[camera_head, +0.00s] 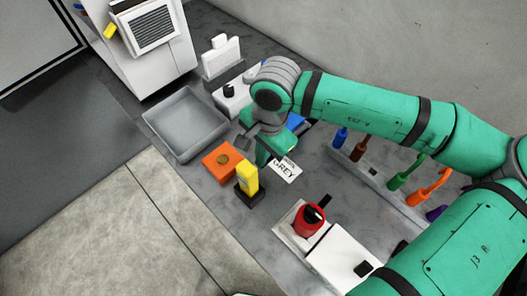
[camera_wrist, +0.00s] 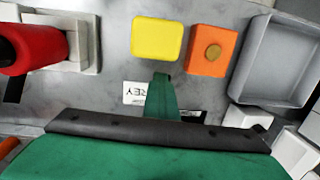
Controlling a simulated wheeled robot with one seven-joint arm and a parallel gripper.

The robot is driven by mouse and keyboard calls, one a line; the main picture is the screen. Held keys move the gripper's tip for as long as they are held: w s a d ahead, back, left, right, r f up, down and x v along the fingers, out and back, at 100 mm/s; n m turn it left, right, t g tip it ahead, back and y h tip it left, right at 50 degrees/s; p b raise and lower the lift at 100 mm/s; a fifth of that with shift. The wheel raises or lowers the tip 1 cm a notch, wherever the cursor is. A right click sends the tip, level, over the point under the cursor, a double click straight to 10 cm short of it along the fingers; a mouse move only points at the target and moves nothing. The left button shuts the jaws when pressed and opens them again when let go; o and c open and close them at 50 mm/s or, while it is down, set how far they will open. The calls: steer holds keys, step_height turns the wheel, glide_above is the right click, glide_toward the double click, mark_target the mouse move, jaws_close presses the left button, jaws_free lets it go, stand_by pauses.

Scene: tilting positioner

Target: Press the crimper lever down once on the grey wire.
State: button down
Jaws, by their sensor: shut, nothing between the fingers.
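My gripper (camera_head: 262,158) is shut and empty, pointing down beside a white card (camera_head: 287,171) lettered "GREY". In the wrist view the closed green fingers (camera_wrist: 162,95) partly cover that card (camera_wrist: 134,93). A yellow block (camera_head: 247,178) on a black base stands just in front of my gripper; its top (camera_wrist: 157,39) shows in the wrist view. An orange block (camera_head: 222,161) with a brown round knob stands to its left. I cannot tell for sure which part is the crimper lever. No grey wire can be made out; my arm hides part of the bench.
A grey tray (camera_head: 186,124) lies at the left. A red cylinder (camera_head: 308,219) stands on a white plate at the front. A rack with several coloured pieces, including a green one (camera_head: 402,178), is at the right beneath my arm. White blocks (camera_head: 222,57) stand at the back.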

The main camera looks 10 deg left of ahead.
steer(key=shift+s+a+f, duration=0.1)
steer(key=shift+s+f, duration=0.2)
steer(key=shift+f, duration=0.15)
steer(key=shift+r, duration=0.1)
step_height(320, 180, up, 11)
steer(key=d, duration=0.1)
steer(key=shift+w+d+r, duration=0.15)
steer(key=shift+w+d, duration=0.05)
steer(key=shift+w, duration=0.15)
stand_by(0.4)
